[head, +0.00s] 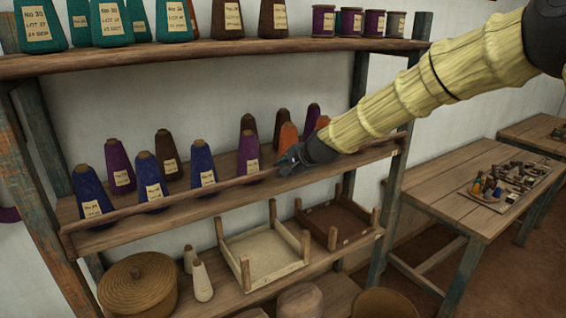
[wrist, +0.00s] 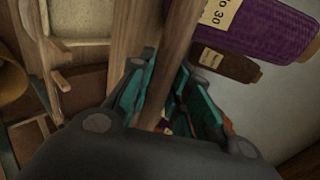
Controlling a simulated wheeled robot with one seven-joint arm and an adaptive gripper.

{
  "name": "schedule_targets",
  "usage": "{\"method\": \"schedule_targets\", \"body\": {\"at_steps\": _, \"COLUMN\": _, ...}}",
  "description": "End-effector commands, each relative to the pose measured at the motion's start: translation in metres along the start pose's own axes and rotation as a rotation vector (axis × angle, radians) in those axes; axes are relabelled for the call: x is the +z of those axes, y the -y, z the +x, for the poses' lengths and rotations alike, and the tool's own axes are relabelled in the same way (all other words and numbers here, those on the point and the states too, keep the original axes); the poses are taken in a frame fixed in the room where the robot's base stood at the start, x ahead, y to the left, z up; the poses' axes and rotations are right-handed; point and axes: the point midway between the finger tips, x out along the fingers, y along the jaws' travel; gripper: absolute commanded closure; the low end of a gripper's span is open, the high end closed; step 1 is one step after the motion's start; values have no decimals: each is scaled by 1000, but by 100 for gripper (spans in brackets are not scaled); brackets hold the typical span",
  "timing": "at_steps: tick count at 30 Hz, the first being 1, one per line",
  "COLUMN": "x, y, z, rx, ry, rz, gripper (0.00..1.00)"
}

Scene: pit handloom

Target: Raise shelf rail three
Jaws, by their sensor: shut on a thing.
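A long, thin wooden rail (head: 140,208) runs along the front of the middle shelf, across the lower parts of the yarn cones. My gripper (head: 288,162) reaches in from the upper right and is shut on this rail, right of its middle. In the wrist view the rail (wrist: 172,62) passes between the teal-padded fingers of my gripper (wrist: 168,102). The rail looks a little above the middle shelf board (head: 205,207). The fingertips are partly hidden in the head view. I see no number on the rail.
Blue cones (head: 88,197), with purple, brown and orange ones, stand behind the rail. The upper shelf (head: 200,57) holds more cones and spools. Below are a lidded basket (head: 137,284) and wooden trays (head: 262,253). A worktable (head: 450,190) with small items stands at right.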

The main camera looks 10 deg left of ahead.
Motion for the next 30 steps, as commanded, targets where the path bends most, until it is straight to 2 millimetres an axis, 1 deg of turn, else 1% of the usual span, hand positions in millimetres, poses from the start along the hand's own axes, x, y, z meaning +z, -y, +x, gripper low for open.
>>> {"method": "schedule_targets", "body": {"at_steps": 1, "x": -2, "y": 6, "z": -3, "rx": 10, "ry": -5, "rz": 0, "gripper": 100}}
{"method": "schedule_targets", "body": {"at_steps": 8, "x": -10, "y": 4, "z": -3, "rx": 51, "ry": -12, "rz": 6, "gripper": 100}}
{"method": "schedule_targets", "body": {"at_steps": 23, "x": -11, "y": 4, "z": -2, "rx": 60, "ry": -14, "rz": 8, "gripper": 100}}
{"method": "schedule_targets", "body": {"at_steps": 24, "x": -11, "y": 4, "z": -2, "rx": 60, "ry": -14, "rz": 8, "gripper": 75}}
{"method": "schedule_targets", "body": {"at_steps": 27, "x": -12, "y": 3, "z": -2, "rx": 61, "ry": -14, "rz": 8, "gripper": 58}}
{"method": "schedule_targets", "body": {"at_steps": 30, "x": -12, "y": 1, "z": -2, "rx": 63, "ry": -13, "rz": 9, "gripper": 58}}
